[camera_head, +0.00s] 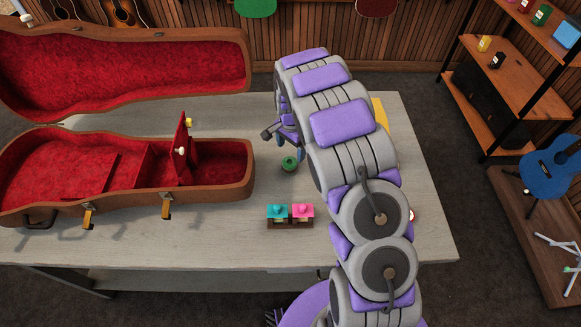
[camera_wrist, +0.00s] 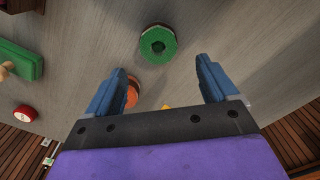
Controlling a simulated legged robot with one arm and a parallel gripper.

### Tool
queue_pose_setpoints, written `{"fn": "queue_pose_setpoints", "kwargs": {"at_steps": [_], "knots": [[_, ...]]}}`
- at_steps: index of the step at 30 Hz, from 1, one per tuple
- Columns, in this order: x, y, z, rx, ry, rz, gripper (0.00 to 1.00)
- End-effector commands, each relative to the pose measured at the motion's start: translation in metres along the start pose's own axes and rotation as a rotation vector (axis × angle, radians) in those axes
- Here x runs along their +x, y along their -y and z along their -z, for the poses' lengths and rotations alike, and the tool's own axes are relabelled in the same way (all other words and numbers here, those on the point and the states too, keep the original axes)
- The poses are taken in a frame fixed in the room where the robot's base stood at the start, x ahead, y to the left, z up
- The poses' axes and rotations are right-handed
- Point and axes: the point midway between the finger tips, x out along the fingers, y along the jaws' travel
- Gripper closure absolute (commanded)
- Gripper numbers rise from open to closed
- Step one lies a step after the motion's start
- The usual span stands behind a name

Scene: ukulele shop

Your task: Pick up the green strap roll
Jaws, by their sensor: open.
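The green strap roll (camera_head: 289,164) lies on the grey wooden table, right of the guitar case and just below my gripper (camera_head: 284,142) in the head view. In the wrist view the roll (camera_wrist: 157,33) shows as a green ring with a dark centre, just beyond the tips of my gripper (camera_wrist: 160,68). The blue fingers are spread, with the roll in line with the gap and no visible contact. Nothing is held. In the head view my arm hides part of the table.
An open brown guitar case (camera_head: 240,194) with red lining fills the table's left side. A small wooden holder (camera_head: 290,224) with teal and pink items stands in front of the roll. An orange round item (camera_wrist: 132,92) is partly hidden by a finger. A red round item (camera_wrist: 25,112) lies left.

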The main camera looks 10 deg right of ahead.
Motion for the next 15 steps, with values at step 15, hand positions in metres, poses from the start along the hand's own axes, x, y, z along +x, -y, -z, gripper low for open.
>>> {"fn": "queue_pose_setpoints", "kwargs": {"at_steps": [15], "knots": [[0.058,-0.002,-0.004,-0.001,0.002,-0.001,0.14]]}}
